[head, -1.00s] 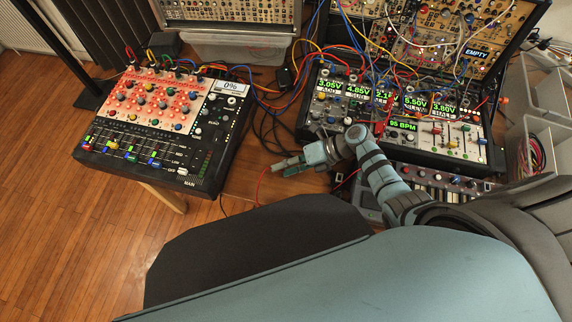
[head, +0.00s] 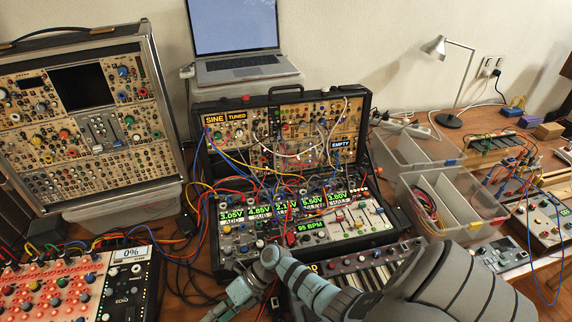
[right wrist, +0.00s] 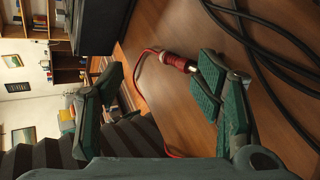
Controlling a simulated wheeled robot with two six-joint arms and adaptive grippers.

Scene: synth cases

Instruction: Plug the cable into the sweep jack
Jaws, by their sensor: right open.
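A red cable (right wrist: 141,84) with a red plug (right wrist: 178,62) lies on the wooden table in the right wrist view. The plug's metal tip points towards the green pad of one finger of my right gripper (right wrist: 158,98). The gripper is open, with the cable between its fingers; I cannot tell whether the plug touches the pad. I cannot pick out the sweep jack. My left gripper is out of view.
A red mixer-like panel (head: 40,290) is at lower left, a tall modular case (head: 85,110) behind it. A laptop (head: 245,68) stands at the back. Clear bins (head: 470,222) and a lamp (head: 437,47) are at right. Black cables (right wrist: 262,60) lie beside the gripper.

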